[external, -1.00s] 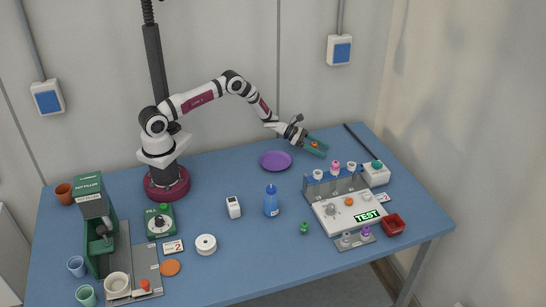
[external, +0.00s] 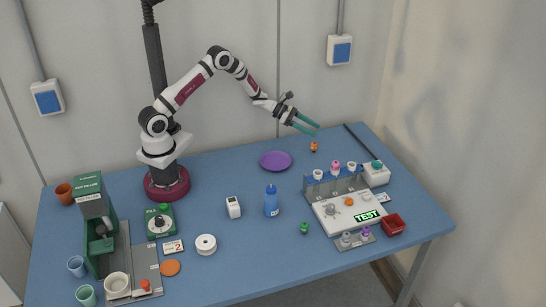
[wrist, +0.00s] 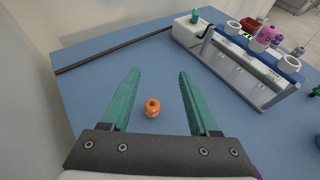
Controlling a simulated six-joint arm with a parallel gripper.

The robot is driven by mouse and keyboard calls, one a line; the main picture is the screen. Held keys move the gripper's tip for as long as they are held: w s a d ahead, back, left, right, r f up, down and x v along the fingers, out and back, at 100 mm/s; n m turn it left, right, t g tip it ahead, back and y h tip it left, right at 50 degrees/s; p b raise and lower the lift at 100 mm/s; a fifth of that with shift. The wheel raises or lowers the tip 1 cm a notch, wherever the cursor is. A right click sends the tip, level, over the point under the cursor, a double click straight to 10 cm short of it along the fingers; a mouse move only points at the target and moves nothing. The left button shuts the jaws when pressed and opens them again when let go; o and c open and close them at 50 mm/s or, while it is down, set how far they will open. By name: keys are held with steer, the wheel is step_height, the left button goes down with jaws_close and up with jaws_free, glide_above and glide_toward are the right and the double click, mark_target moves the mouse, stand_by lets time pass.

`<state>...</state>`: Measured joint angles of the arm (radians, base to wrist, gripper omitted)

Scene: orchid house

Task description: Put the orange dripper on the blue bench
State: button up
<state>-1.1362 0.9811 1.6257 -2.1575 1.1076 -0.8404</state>
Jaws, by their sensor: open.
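The small orange dripper (external: 313,147) stands upright on the blue bench (external: 255,234), near its back edge, to the right of the purple plate. In the wrist view the dripper (wrist: 152,108) stands on bare blue bench top, between the lines of my fingers but below them. My gripper (external: 306,127) is open and empty, with two green fingers raised above the dripper and apart from it. In the wrist view both fingers of my gripper (wrist: 158,75) are spread wide with nothing between them.
A white test station (external: 337,215) with a rack of several coloured pieces stands right of the dripper. A dark rod (external: 358,138) lies along the back right. A purple plate (external: 276,161) and a blue bottle (external: 271,201) stand to the left. Bench around the dripper is clear.

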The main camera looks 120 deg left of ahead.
steer(key=w+d+r+m+g+h, duration=0.1)
steer(key=w+d+r+m+h, duration=0.2)
steer(key=d, duration=0.4)
steer(key=w+d+r+m+h, duration=0.2)
steer(key=d+r+m, duration=0.25)
steer(key=d, duration=0.25)
steer(key=s+d+r+m+g+h, duration=0.2)
steer(key=s+d+m+g, duration=0.2)
steer(key=d+m, duration=0.55)
steer(key=s+d+r+m+g+h, duration=0.2)
steer(key=s+d+r+m+g, duration=0.3)
steer(key=d, duration=0.8)
steer(key=s+d+f+m+g+y, duration=0.1)
steer(key=s+d+m+g, duration=0.1)
steer(key=s+d+m, duration=0.5)
steer(key=s+a+m+y, duration=0.2)
steer(key=s+m+y, duration=0.2)
steer(key=s+m, duration=0.3)
steer(key=s+a+m+g+y, duration=0.1)
steer(key=s+a+m+y, duration=0.1)
steer(key=s+m+y, duration=0.2)
steer(key=s+m, duration=0.3)
steer(key=s, duration=0.1)
steer(key=shift+a+f, duration=0.3)
steer(key=shift+a, duration=0.1)
